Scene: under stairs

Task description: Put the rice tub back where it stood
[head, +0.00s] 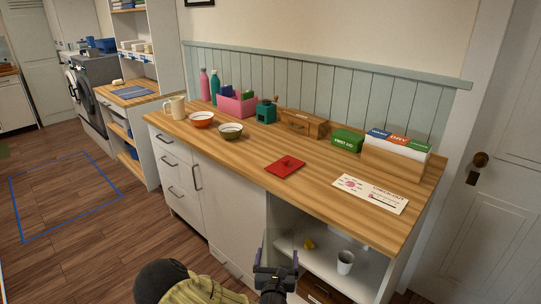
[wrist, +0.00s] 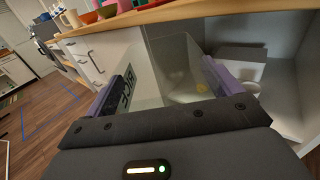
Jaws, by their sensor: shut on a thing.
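My gripper (wrist: 170,86) is shut on the rice tub (wrist: 172,62), a clear box with dark lettering on its left side, seen between the purple fingertips in the wrist view. In the head view my gripper (head: 276,268) is low at the bottom, in front of the cabinet and by the left edge of its open shelf space. I cannot make out the tub clearly there. The white shelf (head: 324,259) inside the cabinet holds a small yellow thing (head: 309,244) and a white cup (head: 345,262). A red square lid-like piece with a knob (head: 286,166) lies on the counter.
The wooden counter (head: 240,158) holds bowls, a mug, a pink bin, a wooden box, a green first-aid box and a card. Blue tape (head: 65,168) outlines open floor.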

